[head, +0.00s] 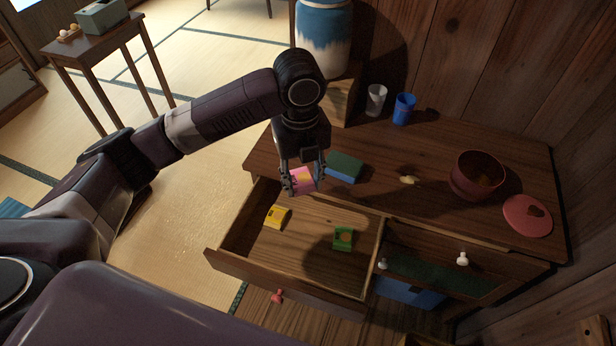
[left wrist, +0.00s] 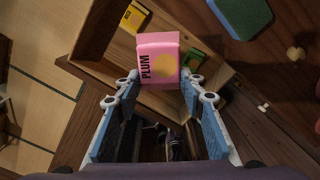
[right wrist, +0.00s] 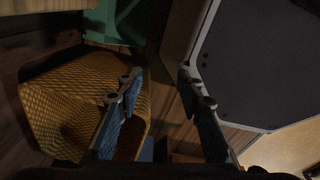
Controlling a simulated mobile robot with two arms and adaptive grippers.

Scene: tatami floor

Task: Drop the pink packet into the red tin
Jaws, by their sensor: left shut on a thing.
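The pink packet (head: 302,180) is between the fingers of my left gripper (head: 304,188), which is shut on it above the open drawer's back edge. In the left wrist view the packet (left wrist: 157,58) shows the word PLUM and a yellow disc. The red tin (head: 477,176) appears as a dark red, open round vessel at the right of the cabinet top, well to the right of my left gripper. A red round lid (head: 527,216) lies beside it. My right gripper (right wrist: 160,92) shows only in the right wrist view, fingers apart with nothing between them.
The open drawer (head: 300,275) holds a yellow packet (head: 277,216) and a green packet (head: 343,238). On the cabinet top are a green-and-blue block (head: 344,167), a small yellowish piece (head: 407,180), a clear cup (head: 376,99) and a blue cup (head: 403,109). A large jar (head: 323,40) stands behind.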

